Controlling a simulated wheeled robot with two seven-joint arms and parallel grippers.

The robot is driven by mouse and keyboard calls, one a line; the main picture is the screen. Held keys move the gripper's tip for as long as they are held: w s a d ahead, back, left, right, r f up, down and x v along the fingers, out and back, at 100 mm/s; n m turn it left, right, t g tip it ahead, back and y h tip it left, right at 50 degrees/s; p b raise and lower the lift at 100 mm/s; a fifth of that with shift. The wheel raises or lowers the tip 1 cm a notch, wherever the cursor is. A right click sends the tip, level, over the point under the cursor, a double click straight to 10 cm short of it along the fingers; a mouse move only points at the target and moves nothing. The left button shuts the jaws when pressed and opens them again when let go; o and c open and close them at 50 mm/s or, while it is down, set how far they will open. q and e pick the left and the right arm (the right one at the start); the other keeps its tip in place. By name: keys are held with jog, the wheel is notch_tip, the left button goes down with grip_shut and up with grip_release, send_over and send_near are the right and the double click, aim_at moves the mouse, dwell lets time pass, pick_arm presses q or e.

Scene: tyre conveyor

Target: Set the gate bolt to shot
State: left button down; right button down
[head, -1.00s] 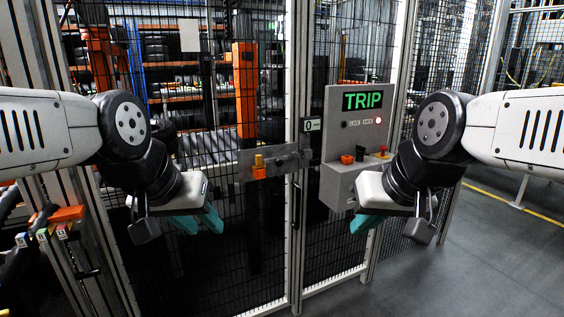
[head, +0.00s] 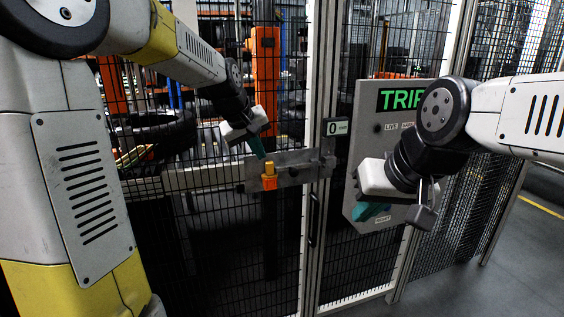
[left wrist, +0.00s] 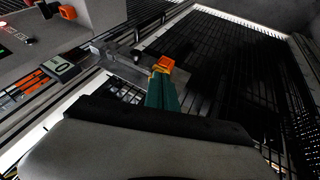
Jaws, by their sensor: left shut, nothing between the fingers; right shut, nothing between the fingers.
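The gate bolt is a grey plate and bar (head: 292,172) across the mesh gate at its post, with an orange and yellow knob (head: 269,181) near its left end. My left gripper (head: 260,152) is shut and empty, its teal fingertips just above and beside the knob. In the left wrist view the shut fingers (left wrist: 162,92) point at the orange knob (left wrist: 164,64) and overlap it, so contact cannot be told. My right gripper (head: 372,212) is shut and empty in front of the grey control box, partly hidden by its own wrist.
The control box (head: 366,112) with a green TRIP sign (head: 400,98) stands right of the gate post, its buttons mostly hidden by my right arm. A small 0 display (head: 339,128) is on the post. A tyre (head: 160,132) lies behind the mesh. Floor at the right is clear.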

aim_at(284, 167)
pick_arm(q)
jog(key=w, duration=0.2)
jog(key=shift+w+d+f, duration=0.3)
jog(key=shift+w+d, duration=0.05)
jog(key=shift+w, duration=0.05)
pick_arm(e)
jog(key=shift+w+d, duration=0.1)
jog(key=shift+w, duration=0.55)
pick_arm(q)
jog(key=x, duration=0.9)
jog(key=shift+f, duration=0.3)
jog(key=d, duration=0.1)
jog(key=w+d, duration=0.1)
jog(key=d, duration=0.1)
jog(key=shift+w+f, duration=0.3)
jog(key=shift+f, duration=0.1)
jog(key=shift+w+d, duration=0.2)
jog(key=shift+d, duration=0.2)
